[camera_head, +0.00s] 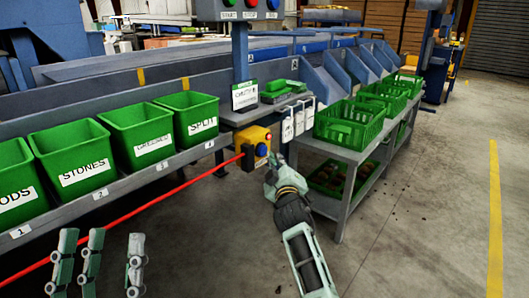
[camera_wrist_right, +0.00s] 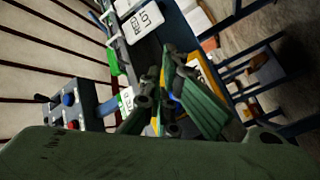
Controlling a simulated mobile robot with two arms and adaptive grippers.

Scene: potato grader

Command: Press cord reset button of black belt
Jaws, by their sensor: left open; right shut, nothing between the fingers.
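A yellow switch box (camera_head: 256,139) hangs on the front of the sorting line, with a blue button (camera_head: 261,150) on its face and a small red part above it. A red cord (camera_head: 130,215) runs from it to the lower left. My right gripper (camera_head: 273,161) is shut and empty, its tips just right of and below the blue button; I cannot tell whether they touch. In the right wrist view the fingers partly hide the yellow box (camera_wrist_right: 205,75), and blue shows between them. My left gripper (camera_head: 100,264) is open and empty at the lower left, away from the box.
Green labelled bins (camera_head: 138,134) line the shelf at left. A control panel (camera_head: 250,9) stands on a post above the box. White tags (camera_head: 288,128) hang just right of the box. A table with green crates (camera_head: 347,122) stands at right. The floor in front is clear.

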